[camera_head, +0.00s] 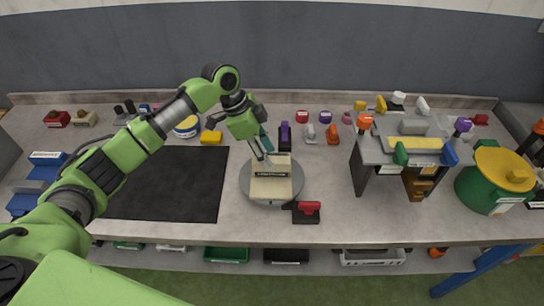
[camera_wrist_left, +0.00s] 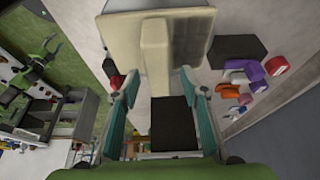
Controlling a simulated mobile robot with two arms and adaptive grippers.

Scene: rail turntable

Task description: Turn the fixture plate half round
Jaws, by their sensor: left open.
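The fixture plate is a cream block with a dark label strip (camera_head: 270,189), sitting on a round grey turntable (camera_head: 254,197) at the middle of the bench. A raised cream bar (camera_wrist_left: 154,50) stands on it in the wrist view. My left gripper (camera_head: 264,153) is over the plate's far edge, pointing down. In the wrist view my left gripper (camera_wrist_left: 152,80) is open, its teal fingers on either side of the bar's near end. I cannot tell whether they touch it. My right gripper is out of view.
A dark mat (camera_head: 165,185) lies left, beneath my arm. A purple-and-black piece (camera_head: 285,136) stands just behind. A grey stand (camera_head: 402,145) and green bin (camera_head: 488,185) are at the right.

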